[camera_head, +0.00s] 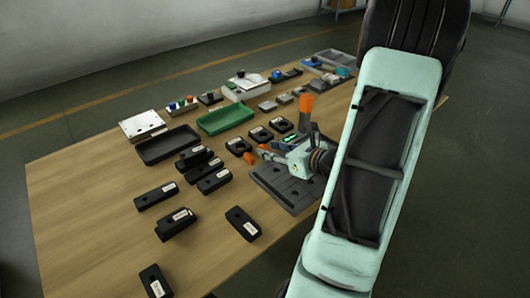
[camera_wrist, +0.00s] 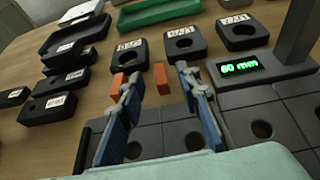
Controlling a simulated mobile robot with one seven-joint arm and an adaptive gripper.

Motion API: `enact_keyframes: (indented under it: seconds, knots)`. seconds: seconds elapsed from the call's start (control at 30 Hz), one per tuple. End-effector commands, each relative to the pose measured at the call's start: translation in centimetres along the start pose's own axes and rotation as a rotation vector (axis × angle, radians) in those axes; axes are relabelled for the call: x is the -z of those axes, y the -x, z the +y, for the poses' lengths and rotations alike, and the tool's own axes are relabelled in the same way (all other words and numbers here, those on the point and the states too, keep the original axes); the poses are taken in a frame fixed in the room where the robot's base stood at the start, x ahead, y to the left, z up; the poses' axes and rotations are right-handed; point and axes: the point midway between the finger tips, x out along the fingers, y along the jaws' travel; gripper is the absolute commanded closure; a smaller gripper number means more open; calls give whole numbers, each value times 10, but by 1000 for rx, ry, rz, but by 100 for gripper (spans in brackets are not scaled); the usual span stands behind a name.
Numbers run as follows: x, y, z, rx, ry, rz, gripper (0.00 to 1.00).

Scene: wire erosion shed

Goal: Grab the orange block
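Two small orange blocks show in the wrist view: one (camera_wrist: 161,78) lies in the gap between my fingertips, and the other (camera_wrist: 117,86) is beside the left finger, outside the gap. In the head view, orange pieces show just left of my gripper, one (camera_head: 249,158) nearer the table's left side and one (camera_head: 264,147) by the fingers. My gripper (camera_wrist: 158,80) is open, with its blue fingers apart and nothing clamped. Which one the task means is unclear.
A grey plate with round holes (camera_head: 292,195) lies under my gripper. A gauge display (camera_wrist: 240,67) reads 60 mm at its right. Black labelled blocks (camera_head: 155,196) spread across the left. A green tray (camera_head: 225,119) and a black tray (camera_head: 167,146) lie behind.

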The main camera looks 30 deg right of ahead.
Motion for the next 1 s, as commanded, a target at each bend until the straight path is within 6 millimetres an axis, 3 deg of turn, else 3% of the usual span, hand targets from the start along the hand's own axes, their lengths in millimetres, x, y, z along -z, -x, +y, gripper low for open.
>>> enact_keyframes:
  seconds: [0.13, 0.37, 0.67, 1.0]
  knots:
    - [1, -15, 0, 0, 0, 0, 69]
    - [0, -16, -1, 2, 0, 0, 69]
    - [0, -16, -1, 2, 0, 1, 100]
    - [0, -16, -1, 1, 0, 0, 100]
